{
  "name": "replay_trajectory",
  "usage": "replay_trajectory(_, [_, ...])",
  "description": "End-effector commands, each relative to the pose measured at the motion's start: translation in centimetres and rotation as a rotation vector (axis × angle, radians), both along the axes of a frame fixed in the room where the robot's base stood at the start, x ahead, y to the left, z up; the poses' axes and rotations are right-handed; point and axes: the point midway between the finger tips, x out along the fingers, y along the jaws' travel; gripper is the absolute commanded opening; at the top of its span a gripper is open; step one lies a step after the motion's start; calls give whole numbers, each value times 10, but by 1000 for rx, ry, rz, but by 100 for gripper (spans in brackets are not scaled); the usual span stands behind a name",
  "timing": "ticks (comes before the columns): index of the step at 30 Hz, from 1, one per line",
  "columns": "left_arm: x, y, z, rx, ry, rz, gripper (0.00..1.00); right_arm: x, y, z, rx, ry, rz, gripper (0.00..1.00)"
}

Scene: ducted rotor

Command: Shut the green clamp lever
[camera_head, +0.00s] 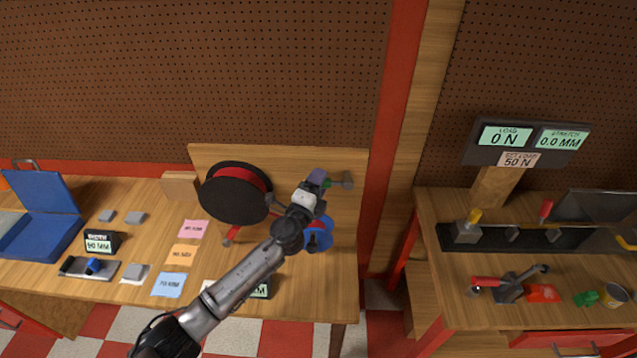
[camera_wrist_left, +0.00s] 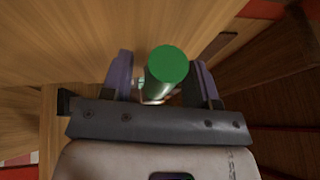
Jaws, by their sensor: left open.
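The green clamp lever (camera_head: 328,183) shows as a small green piece beside a grey fitting (camera_head: 346,182) at the right of the left bench, near its back board. In the left wrist view its round green end (camera_wrist_left: 167,65) faces the camera, between the two purple fingers. My left gripper (camera_head: 317,178) is at the lever, its purple fingertips largely hiding it in the head view. In the left wrist view the gripper (camera_wrist_left: 162,80) is open, with a finger on each side of the lever. Whether either finger touches it I cannot tell. My right gripper is not in view.
A black disc with a red band (camera_head: 235,197) stands left of my gripper. A blue round part (camera_head: 318,237) lies partly behind my arm. A red-handled lever (camera_head: 232,234) is near the disc. Coloured notes and a blue case (camera_head: 40,215) lie further left. A second bench stands right.

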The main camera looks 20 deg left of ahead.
Motion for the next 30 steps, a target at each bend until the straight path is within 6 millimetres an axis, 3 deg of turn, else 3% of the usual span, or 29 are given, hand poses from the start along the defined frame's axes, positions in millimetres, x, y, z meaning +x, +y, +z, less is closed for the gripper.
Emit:
replay_trajectory(11, [3, -1, 1, -1, 0, -1, 54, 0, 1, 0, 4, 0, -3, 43])
replay_trajectory(27, [2, 0, 1, 0, 0, 0, 2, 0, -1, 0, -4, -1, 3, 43])
replay_trajectory(30, [2, 0, 1, 0, 0, 0, 0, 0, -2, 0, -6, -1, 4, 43])
